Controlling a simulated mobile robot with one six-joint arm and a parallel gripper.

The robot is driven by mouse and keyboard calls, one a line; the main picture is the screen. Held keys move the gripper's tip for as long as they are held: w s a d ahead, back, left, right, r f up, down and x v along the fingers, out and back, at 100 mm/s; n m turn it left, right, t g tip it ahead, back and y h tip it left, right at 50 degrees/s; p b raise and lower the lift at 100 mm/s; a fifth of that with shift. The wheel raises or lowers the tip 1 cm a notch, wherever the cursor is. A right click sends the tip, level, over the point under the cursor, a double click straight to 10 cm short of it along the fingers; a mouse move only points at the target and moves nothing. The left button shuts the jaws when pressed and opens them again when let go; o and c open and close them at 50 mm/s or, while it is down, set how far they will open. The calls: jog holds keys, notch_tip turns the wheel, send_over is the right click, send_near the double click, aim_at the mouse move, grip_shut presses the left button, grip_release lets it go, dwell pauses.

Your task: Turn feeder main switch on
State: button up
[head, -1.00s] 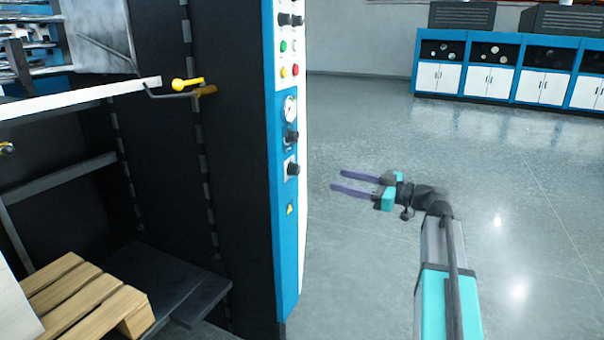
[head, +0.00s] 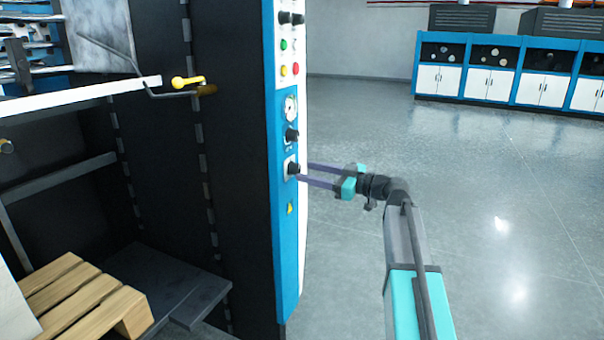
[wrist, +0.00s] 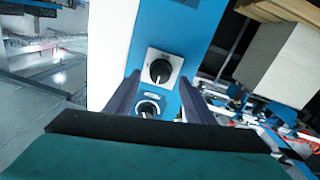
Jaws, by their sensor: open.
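The feeder's tall blue and white control panel (head: 284,235) stands left of centre in the head view. Its lower black rotary knob (head: 293,168) sits on a light square plate, with another black knob (head: 291,135) above it. I cannot read which is the main switch. My gripper (head: 303,174) is open, its two purple fingers pointing left at the panel beside the lower knob. In the wrist view a black knob on a square plate (wrist: 158,70) shows between the fingertips (wrist: 159,80). Contact cannot be told.
Higher on the panel are a gauge (head: 290,107) and coloured buttons. A yellow-ended lever (head: 188,82) juts out left of the panel. A wooden pallet (head: 75,300) lies at lower left. The floor (head: 450,180) at right is open, with blue and white cabinets (head: 490,82) behind.

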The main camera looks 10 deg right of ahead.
aim_at(299, 169)
jog(key=shift+x, duration=1.5)
jog(key=shift+c, duration=0.5)
jog(key=c, duration=1)
